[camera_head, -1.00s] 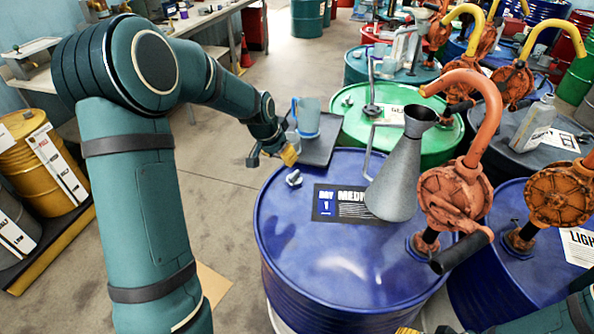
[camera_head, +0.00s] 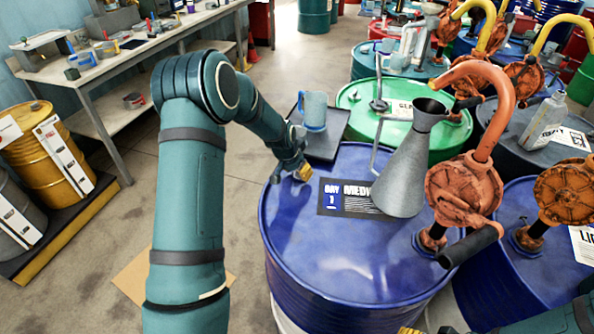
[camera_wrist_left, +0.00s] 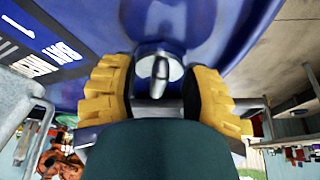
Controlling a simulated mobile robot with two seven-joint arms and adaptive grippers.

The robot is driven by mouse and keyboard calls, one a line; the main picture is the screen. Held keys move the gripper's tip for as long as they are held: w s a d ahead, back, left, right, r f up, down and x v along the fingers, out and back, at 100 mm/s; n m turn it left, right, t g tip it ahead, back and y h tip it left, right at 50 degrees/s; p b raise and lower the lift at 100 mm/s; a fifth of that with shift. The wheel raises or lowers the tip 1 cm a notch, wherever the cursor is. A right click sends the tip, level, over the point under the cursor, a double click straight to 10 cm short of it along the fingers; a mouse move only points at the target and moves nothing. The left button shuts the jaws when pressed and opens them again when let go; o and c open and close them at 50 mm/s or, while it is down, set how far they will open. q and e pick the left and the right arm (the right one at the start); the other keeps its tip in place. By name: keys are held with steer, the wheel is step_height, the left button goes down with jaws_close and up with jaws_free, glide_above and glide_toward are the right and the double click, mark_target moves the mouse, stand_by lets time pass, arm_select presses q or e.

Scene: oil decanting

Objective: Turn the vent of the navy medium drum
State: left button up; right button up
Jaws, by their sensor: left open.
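The navy medium drum (camera_head: 330,270) stands upright in the middle of the head view, with a "MEDIUM" label on its blue lid. My left gripper (camera_head: 290,174) is over the lid's far-left edge. In the left wrist view its yellow fingers are apart, and the silver vent (camera_wrist_left: 160,68) with its small lever shows between them. The fingers stand on either side of the vent; I cannot tell whether either touches it. In the head view the gripper hides the vent.
A grey funnel can (camera_head: 402,170) and an orange hand pump (camera_head: 466,190) stand on the navy drum. Behind the gripper a blue mug (camera_head: 314,110) sits on a dark tray (camera_head: 330,140). A green drum (camera_head: 352,100) stands behind.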

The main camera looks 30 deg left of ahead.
arm_select(q)
steer(key=shift+o, duration=0.3)
jaws_close()
steer(key=shift+s, duration=0.1)
steer(key=shift+a+f+m+h+b, duration=0.15)
steer(key=shift+m+h+b, duration=0.25)
steer(key=shift+m+b, duration=0.6)
steer(key=m, duration=0.1)
steer(key=m+h+b, duration=0.1)
steer(key=shift+a+m+g, duration=0.2)
steer(key=shift+m+g, duration=0.1)
steer(key=m, duration=0.1)
steer(key=m+h, duration=0.1)
steer(key=shift+w+a+m+g, duration=0.1)
steer(key=shift+w+m+g, duration=0.1)
steer(key=shift+m+g, duration=0.15)
steer(key=m, duration=0.2)
steer(key=m+g, duration=0.1)
steer(key=shift+w+a+m+h, duration=0.15)
steer(key=shift+w+m+h, duration=0.05)
steer(key=shift+m+h, duration=0.2)
steer(key=m+g, duration=0.1)
steer(key=m, duration=0.3)
steer(key=w+m+g, duration=0.1)
steer(key=m, duration=0.1)
steer(key=shift+m+g+h+p, duration=0.3)
steer(key=shift+m+g+p, duration=0.05)
